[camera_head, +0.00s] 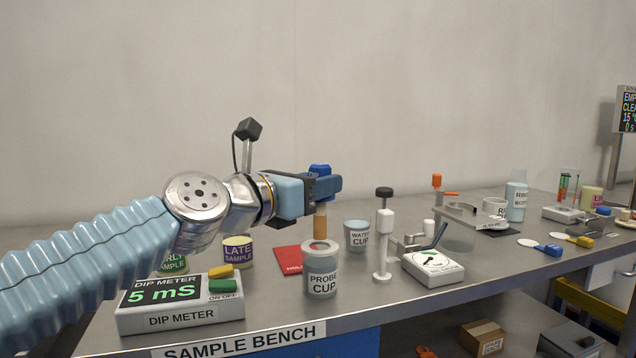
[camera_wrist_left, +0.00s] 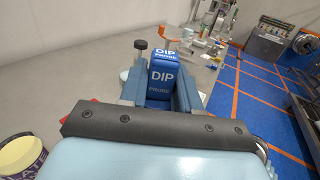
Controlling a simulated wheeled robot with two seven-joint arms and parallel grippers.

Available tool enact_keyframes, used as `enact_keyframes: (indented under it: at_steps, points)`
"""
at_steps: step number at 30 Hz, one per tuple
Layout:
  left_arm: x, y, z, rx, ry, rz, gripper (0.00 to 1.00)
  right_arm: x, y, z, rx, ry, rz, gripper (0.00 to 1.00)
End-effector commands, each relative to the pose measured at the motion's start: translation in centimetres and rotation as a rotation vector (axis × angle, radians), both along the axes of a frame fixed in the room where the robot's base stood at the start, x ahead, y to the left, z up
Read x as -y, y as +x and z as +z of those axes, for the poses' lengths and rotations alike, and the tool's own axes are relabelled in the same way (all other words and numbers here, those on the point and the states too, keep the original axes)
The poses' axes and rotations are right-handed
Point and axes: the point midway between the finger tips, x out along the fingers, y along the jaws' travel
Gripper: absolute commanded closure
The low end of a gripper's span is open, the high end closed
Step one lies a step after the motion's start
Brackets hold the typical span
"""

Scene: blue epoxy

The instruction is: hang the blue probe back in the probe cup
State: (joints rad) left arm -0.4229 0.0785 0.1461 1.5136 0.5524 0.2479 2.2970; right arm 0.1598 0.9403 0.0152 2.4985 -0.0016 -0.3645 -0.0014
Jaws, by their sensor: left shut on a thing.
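My left gripper (camera_head: 325,187) is shut on the blue probe (camera_head: 320,169), which is upright with its tan stem (camera_head: 320,222) pointing down. The probe's blue body, lettered DIP PROBE (camera_wrist_left: 160,80), sits between the fingers in the left wrist view. The grey probe cup (camera_head: 320,284), with a white label, stands on the bench directly below the stem in the head view. The stem's lower end shows just above or behind the cup's top; I cannot tell whether it is in the opening. My right gripper is not in view.
The dip meter (camera_head: 180,303), reading 5 mS, stands left of the cup. A red card (camera_head: 291,259) and the water cup (camera_head: 357,236) lie behind it. A white stand (camera_head: 383,250) and a white dial device (camera_head: 433,268) are to the right. The bench's front edge is close.

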Motion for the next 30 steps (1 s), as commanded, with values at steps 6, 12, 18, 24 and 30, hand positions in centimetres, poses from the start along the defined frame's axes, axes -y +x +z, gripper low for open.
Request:
enact_keyframes:
  at_steps: [6,12,18,24,30]
  points:
    - [0.0,0.0,0.0,0.0,0.0,0.0,0.99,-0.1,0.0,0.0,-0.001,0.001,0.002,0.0]
    - [0.0,0.0,-0.4,0.0,0.0,0.0,0.99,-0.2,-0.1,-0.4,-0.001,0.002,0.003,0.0]
    - [0.0,0.0,-0.9,0.001,0.001,0.0,0.99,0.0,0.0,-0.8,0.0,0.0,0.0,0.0]
    - [0.0,0.0,-1.3,0.001,0.001,0.0,0.99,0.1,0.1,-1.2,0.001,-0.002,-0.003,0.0]
    - [0.0,0.0,-1.8,0.0,0.0,0.0,0.99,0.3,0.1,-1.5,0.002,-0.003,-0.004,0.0]
